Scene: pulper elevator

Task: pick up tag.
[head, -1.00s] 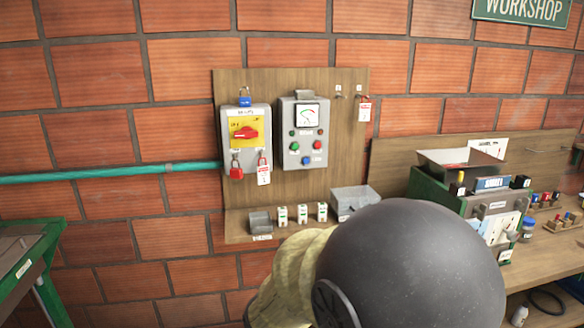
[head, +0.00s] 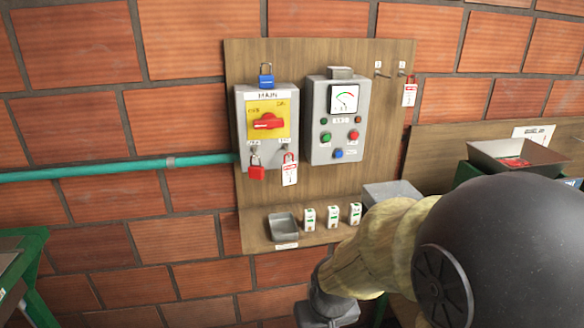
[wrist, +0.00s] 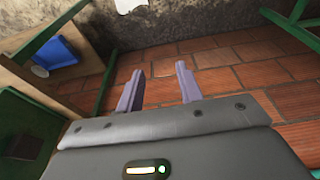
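A red and white tag (head: 290,169) hangs at the lower right of the grey MAIN switch box (head: 268,150) in the head view. A second red and white tag (head: 409,94) hangs from a hook at the upper right of the wooden board (head: 232,185). My gripper (wrist: 158,84) shows in the wrist view with its two fingers apart and nothing between them. It points toward the brick floor, away from both tags. In the head view my arm reaches down past the lower edge, and the fingertips do not show there.
A red padlock (head: 256,168) hangs beside the first tag, and a blue padlock (head: 266,76) is on top of the box. A grey meter box (head: 337,120) stands to the right. A shelf below holds a small tray (head: 283,228) and several small white items. Green frames stand near my gripper.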

